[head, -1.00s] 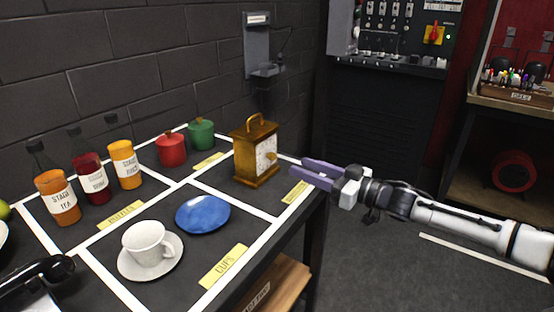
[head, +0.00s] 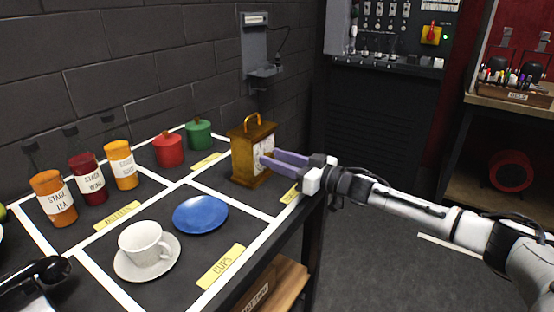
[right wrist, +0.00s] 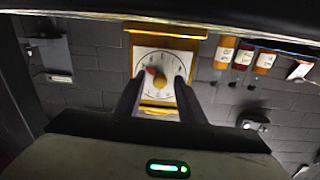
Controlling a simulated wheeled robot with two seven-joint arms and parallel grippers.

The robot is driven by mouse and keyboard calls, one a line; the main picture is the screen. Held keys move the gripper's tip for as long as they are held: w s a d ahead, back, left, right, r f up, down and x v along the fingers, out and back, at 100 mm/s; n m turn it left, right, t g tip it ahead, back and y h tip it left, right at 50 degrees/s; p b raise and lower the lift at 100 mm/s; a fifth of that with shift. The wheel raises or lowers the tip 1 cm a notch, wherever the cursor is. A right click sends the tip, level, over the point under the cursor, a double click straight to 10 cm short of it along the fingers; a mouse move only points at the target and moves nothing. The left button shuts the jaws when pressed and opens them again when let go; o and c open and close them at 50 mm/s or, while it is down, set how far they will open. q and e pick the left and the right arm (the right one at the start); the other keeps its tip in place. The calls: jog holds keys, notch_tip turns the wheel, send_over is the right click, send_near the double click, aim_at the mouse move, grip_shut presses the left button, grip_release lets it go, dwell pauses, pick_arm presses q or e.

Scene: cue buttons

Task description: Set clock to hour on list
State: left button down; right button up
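The brass-coloured clock (head: 252,170) stands on the dark table at its back right, its white face turned to the right. In the right wrist view, the clock (right wrist: 164,30) shows its white dial (right wrist: 165,62), a yellow knob (right wrist: 159,82) at the centre and a red pointer (right wrist: 150,72) leaning up and left of the knob. My right gripper (head: 268,157) is open at the clock face; its purple fingers stand either side of the knob in the wrist view. I cannot tell whether they touch it. No readable list shows. My left gripper is not in view.
A blue plate (head: 200,214) and a white cup (head: 143,242) on a saucer (head: 128,270) lie nearer on the table. Red (head: 168,150) and green (head: 198,134) lidded pots and several bottles stand behind. A black telephone (head: 34,278) is at front left.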

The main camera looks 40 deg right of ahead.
jog(key=shift+c, duration=0.2)
grip_shut()
jog(key=shift+n, duration=0.3)
